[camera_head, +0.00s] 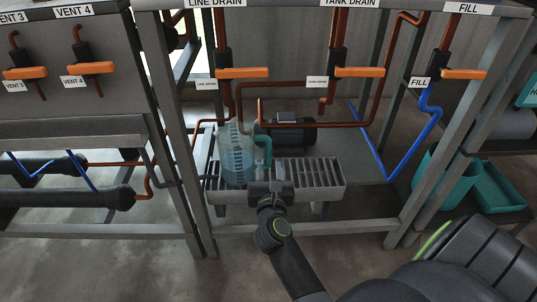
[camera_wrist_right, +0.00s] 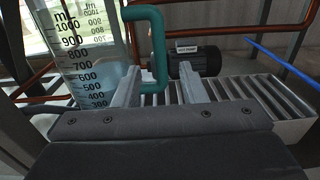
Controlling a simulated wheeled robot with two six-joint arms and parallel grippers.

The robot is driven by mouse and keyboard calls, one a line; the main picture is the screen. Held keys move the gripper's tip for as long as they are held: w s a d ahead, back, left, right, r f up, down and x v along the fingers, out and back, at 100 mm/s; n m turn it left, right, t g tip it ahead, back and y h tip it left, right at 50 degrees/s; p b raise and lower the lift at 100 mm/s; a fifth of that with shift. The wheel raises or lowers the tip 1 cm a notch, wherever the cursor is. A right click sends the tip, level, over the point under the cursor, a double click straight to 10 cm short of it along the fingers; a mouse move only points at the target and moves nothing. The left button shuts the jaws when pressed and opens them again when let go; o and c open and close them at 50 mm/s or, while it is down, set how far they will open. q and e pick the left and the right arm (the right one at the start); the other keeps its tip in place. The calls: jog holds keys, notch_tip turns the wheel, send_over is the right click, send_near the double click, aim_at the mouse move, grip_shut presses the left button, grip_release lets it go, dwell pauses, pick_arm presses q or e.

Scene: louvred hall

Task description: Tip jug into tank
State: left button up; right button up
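A clear, bluish jug (camera_head: 237,158) with a printed millilitre scale and a teal handle (camera_head: 265,148) stands upright on a slatted metal grate (camera_head: 318,172). My right gripper (camera_head: 268,182) is low in front of the handle. Its fingers (camera_wrist_right: 158,78) are apart, and the handle shows between them; I cannot tell whether they touch it. I cannot identify a tank with certainty. My left gripper is not in view.
A dark pump motor (camera_head: 286,134) sits behind the jug. Orange pipes and valve levers marked LINE DRAIN, TANK DRAIN (camera_head: 360,72) and FILL (camera_head: 463,74) hang above. A frame post (camera_head: 172,130) stands left of the jug. A teal bin (camera_head: 448,178) and tray (camera_head: 497,192) are at right.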

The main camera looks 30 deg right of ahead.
aim_at(268, 155)
jog(key=shift+x, duration=3.4)
jog(key=shift+c, duration=0.2)
grip_shut()
